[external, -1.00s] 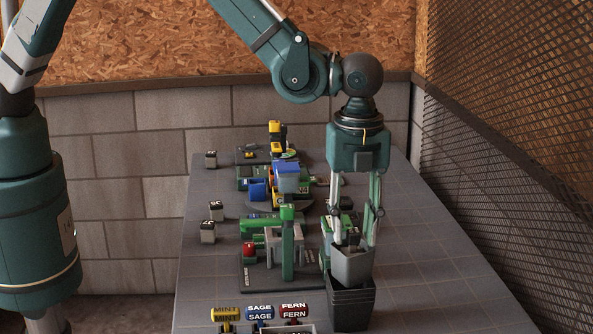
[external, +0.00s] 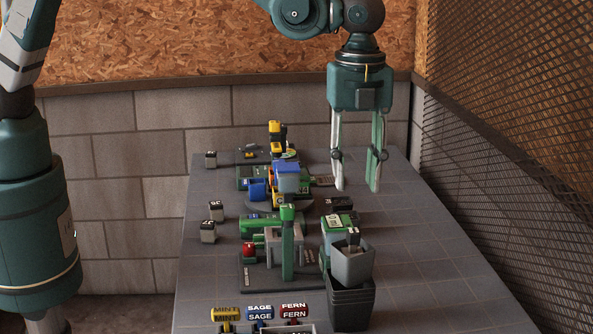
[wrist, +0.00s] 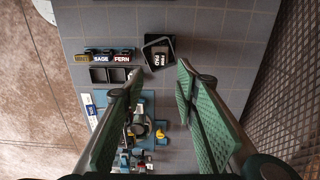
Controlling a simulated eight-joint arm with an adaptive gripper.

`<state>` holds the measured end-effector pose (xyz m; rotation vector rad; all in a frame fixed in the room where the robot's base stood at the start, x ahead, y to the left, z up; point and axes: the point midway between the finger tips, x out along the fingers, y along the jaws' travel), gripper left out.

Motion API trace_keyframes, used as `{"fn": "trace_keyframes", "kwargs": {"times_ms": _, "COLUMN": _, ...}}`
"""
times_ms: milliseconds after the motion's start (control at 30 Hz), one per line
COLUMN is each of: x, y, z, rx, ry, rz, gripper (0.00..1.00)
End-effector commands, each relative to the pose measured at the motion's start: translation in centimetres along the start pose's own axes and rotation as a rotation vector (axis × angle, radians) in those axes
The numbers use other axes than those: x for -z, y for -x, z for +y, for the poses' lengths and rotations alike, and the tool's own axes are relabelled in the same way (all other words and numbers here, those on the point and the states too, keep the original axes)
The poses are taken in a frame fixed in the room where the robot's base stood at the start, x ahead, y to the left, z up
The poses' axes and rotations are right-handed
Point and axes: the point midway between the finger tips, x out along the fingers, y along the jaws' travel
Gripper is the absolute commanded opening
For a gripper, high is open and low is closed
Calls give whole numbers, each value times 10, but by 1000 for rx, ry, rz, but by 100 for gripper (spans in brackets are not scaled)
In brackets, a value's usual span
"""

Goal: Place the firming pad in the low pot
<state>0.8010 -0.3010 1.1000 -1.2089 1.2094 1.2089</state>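A dark block with a light label reading like "FIRM PAD" (wrist: 159,58) lies inside a square dark-rimmed pot in the wrist view. In the external view a grey handled piece (external: 353,241) sticks up out of a light grey square pot (external: 352,267). That pot sits in or on a dark, ribbed square pot or stack (external: 349,304); I cannot tell which of these is the low pot. My gripper (external: 357,188) is open and empty, well above and behind the pots. Its green finger pads (wrist: 160,90) stand wide apart in the wrist view.
MINT, SAGE and FERN labels (external: 260,312) stand left of the pots at the table's near edge. Green machinery (external: 287,245) and a blue-topped unit (external: 287,175) fill the middle. Small grey blocks (external: 208,230) lie left. The table's right side is clear beside the mesh wall (external: 510,150).

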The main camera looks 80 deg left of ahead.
Motion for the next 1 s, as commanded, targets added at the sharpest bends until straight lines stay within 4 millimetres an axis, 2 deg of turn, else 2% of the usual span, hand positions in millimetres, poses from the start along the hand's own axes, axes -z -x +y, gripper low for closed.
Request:
{"fn": "trace_keyframes", "kwargs": {"times_ms": 700, "x": -1, "y": 2, "z": 1, "rx": 1, "ry": 4, "rz": 1, "gripper": 30}}
{"fn": "trace_keyframes", "kwargs": {"times_ms": 867, "x": -8, "y": 11, "z": 5, "rx": 10, "ry": 29, "rz": 4, "gripper": 30}}
{"fn": "trace_keyframes", "kwargs": {"times_ms": 1000, "x": -21, "y": 26, "z": 12, "rx": 27, "ry": 76, "rz": 11, "gripper": 30}}
